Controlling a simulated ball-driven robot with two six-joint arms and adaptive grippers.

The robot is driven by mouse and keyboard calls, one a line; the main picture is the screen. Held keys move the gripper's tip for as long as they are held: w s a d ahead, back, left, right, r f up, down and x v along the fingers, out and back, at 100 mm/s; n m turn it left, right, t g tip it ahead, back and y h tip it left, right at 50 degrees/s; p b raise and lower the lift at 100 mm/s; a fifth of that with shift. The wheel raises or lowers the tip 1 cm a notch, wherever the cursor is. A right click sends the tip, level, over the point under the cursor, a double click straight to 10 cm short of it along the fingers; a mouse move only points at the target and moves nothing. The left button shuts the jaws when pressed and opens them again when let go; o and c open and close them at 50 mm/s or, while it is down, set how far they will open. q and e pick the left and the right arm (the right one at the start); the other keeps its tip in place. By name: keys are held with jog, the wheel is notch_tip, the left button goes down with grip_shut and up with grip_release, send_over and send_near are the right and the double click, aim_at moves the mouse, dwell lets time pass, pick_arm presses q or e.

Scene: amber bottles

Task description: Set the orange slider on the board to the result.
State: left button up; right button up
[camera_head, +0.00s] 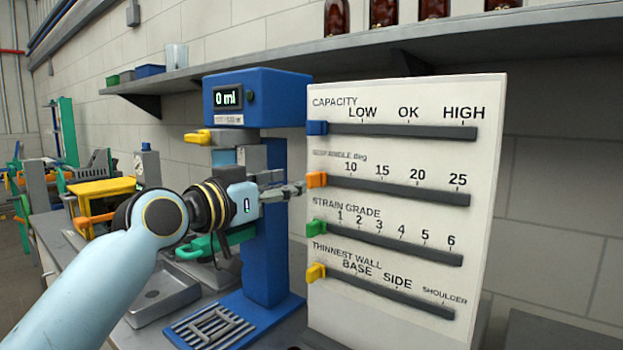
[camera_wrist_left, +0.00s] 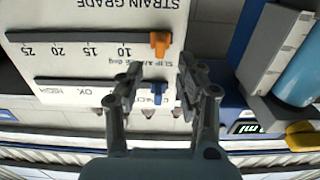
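The white board (camera_head: 490,150) stands at the right with four labelled slider tracks. The orange slider (camera_head: 316,180) sits at the left end of the second track, left of the 10 mark on a scale of 10, 15, 20, 25. My left gripper (camera_head: 299,188) is just left of the orange slider in the head view. In the left wrist view, which shows the board upside down, my left gripper (camera_wrist_left: 158,72) is open and its fingers are apart. The orange slider (camera_wrist_left: 160,44) lies beyond the fingertips, apparently untouched. My right gripper is out of view.
Blue (camera_head: 317,128), green (camera_head: 316,228) and yellow (camera_head: 316,272) sliders sit at the left ends of their tracks. A blue stand (camera_head: 262,260) with a "0 ml" display (camera_head: 227,98) is beside the board. A shelf (camera_head: 480,40) with amber bottles runs above.

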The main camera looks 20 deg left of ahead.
aim_at(308, 181)
pick_arm(q)
jog(key=p+x, duration=0.1)
jog(key=x, duration=0.6)
jog(key=shift+w+d+f, duration=0.1)
jog(key=shift+w, duration=0.25)
grip_shut()
